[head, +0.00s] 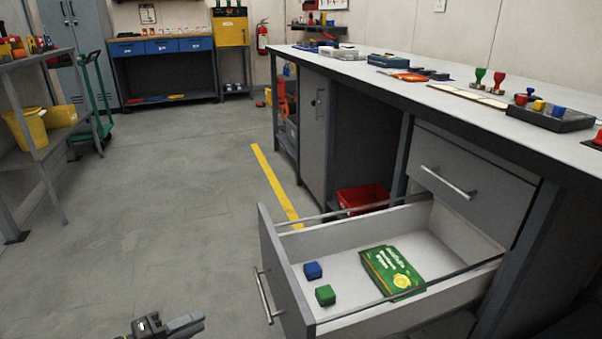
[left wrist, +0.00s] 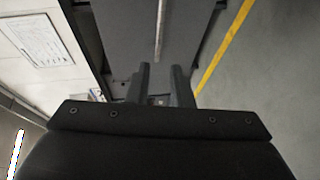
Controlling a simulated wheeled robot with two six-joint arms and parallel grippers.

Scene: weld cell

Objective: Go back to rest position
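My left gripper (head: 188,324) shows at the bottom edge of the head view, low over the floor and left of the open drawer, apart from it. In the left wrist view its two fingers (left wrist: 161,75) stand apart with a gap between them, and I see nothing held. My right gripper is in neither view. The drawer (head: 284,282) is pulled out from the workbench. A blue cube (head: 313,270), a green cube (head: 325,295) and a green box with a yellow picture (head: 391,271) lie inside it.
The long workbench (head: 440,97) runs along the right, with stamps (head: 499,80) and a dark tray (head: 550,118) on top. A red bin (head: 363,198) sits under it. A shelf (head: 38,150) and green trolley (head: 96,100) stand left. The floor between is clear.

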